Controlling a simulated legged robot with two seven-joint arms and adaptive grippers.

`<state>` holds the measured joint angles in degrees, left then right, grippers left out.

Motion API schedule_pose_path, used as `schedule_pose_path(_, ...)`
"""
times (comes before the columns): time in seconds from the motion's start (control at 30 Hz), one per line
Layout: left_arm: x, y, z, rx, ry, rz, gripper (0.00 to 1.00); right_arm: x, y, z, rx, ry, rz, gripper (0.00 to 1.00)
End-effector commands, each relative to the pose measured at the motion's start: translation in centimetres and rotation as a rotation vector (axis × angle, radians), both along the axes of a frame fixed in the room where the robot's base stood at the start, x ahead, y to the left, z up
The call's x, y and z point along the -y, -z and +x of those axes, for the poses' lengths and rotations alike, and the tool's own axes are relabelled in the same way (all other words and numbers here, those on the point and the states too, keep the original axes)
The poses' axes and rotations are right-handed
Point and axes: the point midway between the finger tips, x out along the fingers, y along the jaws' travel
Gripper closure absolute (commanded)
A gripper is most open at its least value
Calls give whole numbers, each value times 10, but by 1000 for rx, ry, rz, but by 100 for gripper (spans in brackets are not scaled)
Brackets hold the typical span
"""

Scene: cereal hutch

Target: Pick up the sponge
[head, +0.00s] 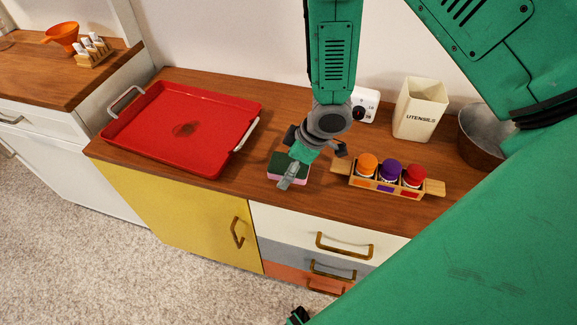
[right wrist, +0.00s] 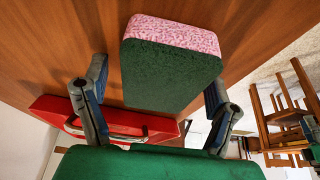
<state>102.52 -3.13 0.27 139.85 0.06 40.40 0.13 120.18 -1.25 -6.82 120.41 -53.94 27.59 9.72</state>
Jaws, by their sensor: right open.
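The sponge (head: 277,161) has a dark green face and a pink speckled layer. It lies on the wooden counter in the head view, partly covered by my right gripper (head: 299,160). In the right wrist view the sponge (right wrist: 168,72) shows large between the two fingers of my right gripper (right wrist: 155,85). The gripper is open and holds nothing.
A red tray (head: 147,150) lies left of the sponge. A wooden rack (head: 345,180) with several colored-lid jars stands close on the right. Behind are a utensils holder (head: 419,110), a white timer (head: 367,101) and a metal bucket (head: 480,147). The counter's front edge is near the sponge.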

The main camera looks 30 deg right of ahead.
Motion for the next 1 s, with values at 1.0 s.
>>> schedule_pose_path(1.0,0,-19,0,0,0,0,60,0,-81,1,4,2,3,56)
